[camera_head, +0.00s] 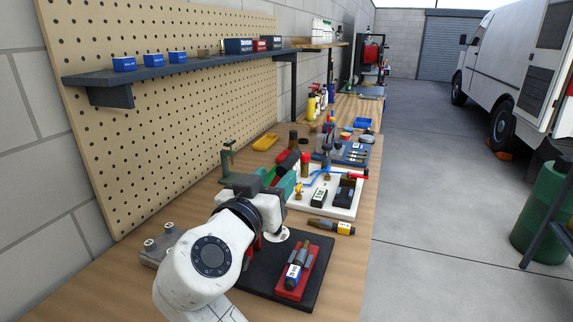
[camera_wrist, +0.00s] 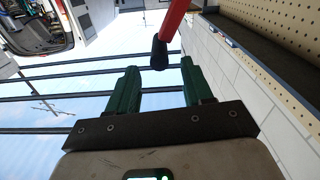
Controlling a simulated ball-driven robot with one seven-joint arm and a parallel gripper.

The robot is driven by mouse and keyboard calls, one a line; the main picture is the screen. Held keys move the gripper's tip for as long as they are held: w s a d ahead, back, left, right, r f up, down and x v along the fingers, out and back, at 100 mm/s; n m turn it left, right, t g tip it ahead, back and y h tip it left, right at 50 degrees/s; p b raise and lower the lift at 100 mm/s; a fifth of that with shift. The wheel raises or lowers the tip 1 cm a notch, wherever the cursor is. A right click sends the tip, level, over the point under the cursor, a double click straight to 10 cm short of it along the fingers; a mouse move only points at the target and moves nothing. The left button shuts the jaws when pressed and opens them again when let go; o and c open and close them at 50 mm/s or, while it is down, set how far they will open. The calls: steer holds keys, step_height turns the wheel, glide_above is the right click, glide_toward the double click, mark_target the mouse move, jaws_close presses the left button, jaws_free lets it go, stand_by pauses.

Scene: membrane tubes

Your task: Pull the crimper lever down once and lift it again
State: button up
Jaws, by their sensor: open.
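The crimper lever is a red bar with a black grip (camera_wrist: 160,53). In the wrist view it comes in from the top, its black end just beyond and between my fingertips, apparently touching neither. My gripper (camera_wrist: 160,68) has two green fingers spread apart with nothing held. In the head view my gripper (camera_head: 279,181) reaches over the bench, and a dark red and black piece that looks like the lever (camera_head: 287,161) shows just past the fingers. My arm hides most of the crimper. A bit of red shows under my wrist above a black base plate (camera_head: 317,248).
A red holder (camera_head: 314,274) with tubes lies on the black plate. A green clamp-like stand (camera_head: 227,159) is at the left, below a shelf (camera_head: 190,67) on the pegboard.

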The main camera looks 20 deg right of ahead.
mark_target(281, 172)
steer(key=p+x, duration=0.1)
steer(key=x, duration=0.6)
steer(key=shift+c, duration=0.3)
jaws_close()
